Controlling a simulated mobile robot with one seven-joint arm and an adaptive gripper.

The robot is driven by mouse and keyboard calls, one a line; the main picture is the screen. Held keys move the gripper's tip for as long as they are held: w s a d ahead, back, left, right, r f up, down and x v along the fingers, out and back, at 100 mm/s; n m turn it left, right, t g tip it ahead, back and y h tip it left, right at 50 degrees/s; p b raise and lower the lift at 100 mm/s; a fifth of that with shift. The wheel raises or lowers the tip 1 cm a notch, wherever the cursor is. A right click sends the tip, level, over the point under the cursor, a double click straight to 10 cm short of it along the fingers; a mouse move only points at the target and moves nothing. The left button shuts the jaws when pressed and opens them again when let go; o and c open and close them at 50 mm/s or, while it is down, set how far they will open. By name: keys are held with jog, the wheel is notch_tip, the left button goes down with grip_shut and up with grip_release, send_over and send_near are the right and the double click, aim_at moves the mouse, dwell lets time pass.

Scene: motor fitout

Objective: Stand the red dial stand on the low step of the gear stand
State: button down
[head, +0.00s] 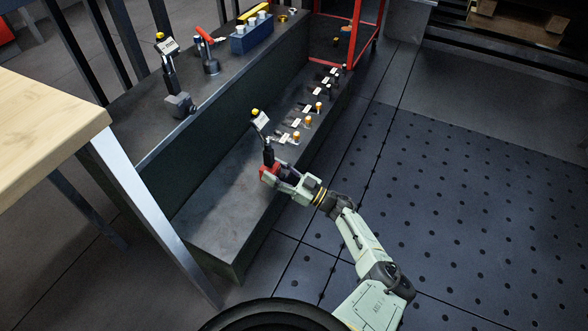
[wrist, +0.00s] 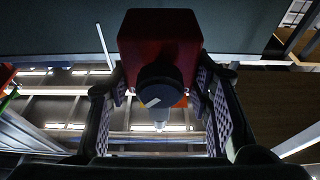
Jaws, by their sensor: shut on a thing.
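The red dial stand (head: 266,173) has a red block base, a black post and a pale tag-like head with a yellow cap. It is upright over the low step (head: 222,222) of the dark gear stand. I cannot tell whether its base touches the step. My gripper (head: 276,177) is shut on the red base from the right. In the wrist view the red base (wrist: 160,35) sits between the two finger pads, with the black post below it in the picture. The base's far side is hidden.
On the upper step (head: 135,135) stand a grey-based dial stand (head: 178,104), a red-handled tool (head: 208,55) and a blue block (head: 251,37). Several tagged small parts (head: 308,121) line the low step farther back. The near low step is bare. A wooden table (head: 50,125) is at left.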

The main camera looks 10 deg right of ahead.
jog(key=a, duration=0.1)
jog(key=w+a, duration=0.1)
jog(key=a, duration=0.3)
jog(key=shift+w+a+f, duration=0.1)
jog(key=shift+w, duration=0.2)
jog(key=f+b, duration=0.2)
jog(key=f, duration=0.1)
jog(key=shift+w+a, duration=0.1)
jog(key=shift+a, duration=0.2)
jog(key=shift+f, duration=0.3)
jog(key=shift+f, duration=0.2)
jog(key=c, duration=1.3)
grip_release()
jog(key=shift+f+b, duration=0.2)
jog(key=shift+b, duration=0.1)
jog(key=o, duration=0.5)
jog(key=shift+r, duration=0.1)
